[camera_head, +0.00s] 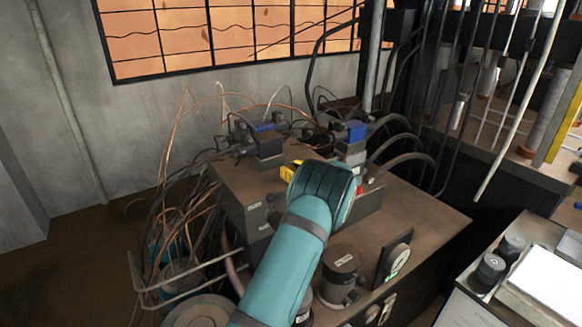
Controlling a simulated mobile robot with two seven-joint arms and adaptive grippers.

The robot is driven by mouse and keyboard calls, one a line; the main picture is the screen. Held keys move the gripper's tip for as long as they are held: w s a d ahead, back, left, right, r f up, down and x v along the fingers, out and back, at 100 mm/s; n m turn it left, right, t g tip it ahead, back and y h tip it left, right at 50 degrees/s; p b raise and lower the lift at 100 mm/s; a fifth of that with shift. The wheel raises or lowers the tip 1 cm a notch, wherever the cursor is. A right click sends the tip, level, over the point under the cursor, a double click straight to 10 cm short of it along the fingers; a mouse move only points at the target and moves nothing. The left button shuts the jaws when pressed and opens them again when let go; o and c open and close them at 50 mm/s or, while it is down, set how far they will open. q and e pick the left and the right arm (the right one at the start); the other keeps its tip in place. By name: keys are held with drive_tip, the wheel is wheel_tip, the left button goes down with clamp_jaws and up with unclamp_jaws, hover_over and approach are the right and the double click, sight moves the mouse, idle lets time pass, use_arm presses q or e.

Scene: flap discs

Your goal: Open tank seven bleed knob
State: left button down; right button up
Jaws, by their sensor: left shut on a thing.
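My left arm comes up from the bottom middle and its teal wrist covers the middle of the brown-topped hydraulic unit (425,215). My left gripper (346,196) is at the far end of this arm, over the unit's top by the valve blocks. Its fingertips are hidden behind the wrist. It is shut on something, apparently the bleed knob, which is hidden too. I cannot read any tank number. My right gripper is not in view.
Valve blocks with blue parts (355,131) and black hoses (410,160) stand behind the wrist. Loose cables (180,220) hang at the left. A bench with a white sheet (548,280) is at the right.

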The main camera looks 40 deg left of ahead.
use_arm(q)
drive_tip(key=shift+n+g, duration=1.3)
drive_tip(key=shift+g, duration=0.7)
drive_tip(key=shift+g+b, duration=0.3)
drive_tip(key=c, duration=0.6)
unclamp_jaws()
drive_tip(key=shift+d, duration=0.1)
drive_tip(key=d, duration=0.4)
drive_tip(key=w+d, duration=0.1)
drive_tip(key=d, duration=0.2)
drive_tip(key=w+d, duration=0.1)
drive_tip(key=d, duration=0.3)
drive_tip(key=shift+w+d, duration=0.1)
drive_tip(key=shift+d, duration=0.2)
